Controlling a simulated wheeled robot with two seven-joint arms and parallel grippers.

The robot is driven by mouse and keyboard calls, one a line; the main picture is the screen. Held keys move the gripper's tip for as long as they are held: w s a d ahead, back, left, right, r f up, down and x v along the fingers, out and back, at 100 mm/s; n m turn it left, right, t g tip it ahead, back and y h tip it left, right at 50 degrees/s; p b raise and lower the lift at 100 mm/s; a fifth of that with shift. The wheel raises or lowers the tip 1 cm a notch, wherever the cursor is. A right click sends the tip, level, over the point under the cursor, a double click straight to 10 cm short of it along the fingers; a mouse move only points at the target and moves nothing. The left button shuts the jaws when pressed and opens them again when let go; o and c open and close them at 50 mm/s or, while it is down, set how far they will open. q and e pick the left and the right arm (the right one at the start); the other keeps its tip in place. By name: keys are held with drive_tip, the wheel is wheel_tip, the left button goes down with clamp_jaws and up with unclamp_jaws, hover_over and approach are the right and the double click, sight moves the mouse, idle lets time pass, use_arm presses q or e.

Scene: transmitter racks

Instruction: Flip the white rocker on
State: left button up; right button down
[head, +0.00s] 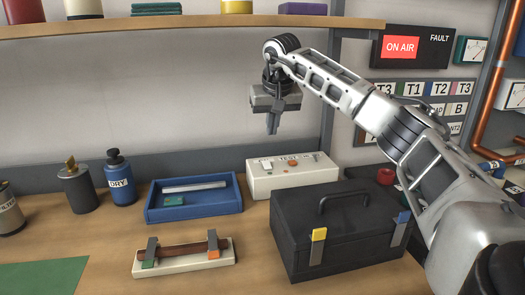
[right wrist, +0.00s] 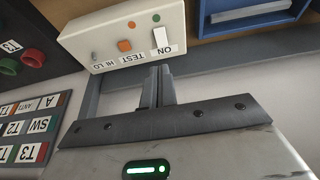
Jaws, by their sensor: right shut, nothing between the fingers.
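The white rocker (right wrist: 162,38) is on the sloped face of a cream test box (right wrist: 100,33), beside the ON label in the right wrist view. In the head view the box (head: 291,185) stands on the bench behind the black case, with the rocker small at its left end. Which way the rocker is tipped I cannot tell. My right gripper (head: 272,130) is shut and empty, pointing down above and behind the box. In the right wrist view its fingertips (right wrist: 158,70) appear near the ON label, apart from the rocker. My left gripper is not in view.
A black case (head: 340,250) stands in front of the box. A blue tray (head: 193,213) is to its left. A shelf (head: 190,25) runs above.

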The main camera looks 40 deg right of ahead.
sight(268, 162)
drive_tip(key=x, duration=1)
drive_tip(key=shift+w, duration=0.1)
drive_tip(key=shift+f, duration=0.1)
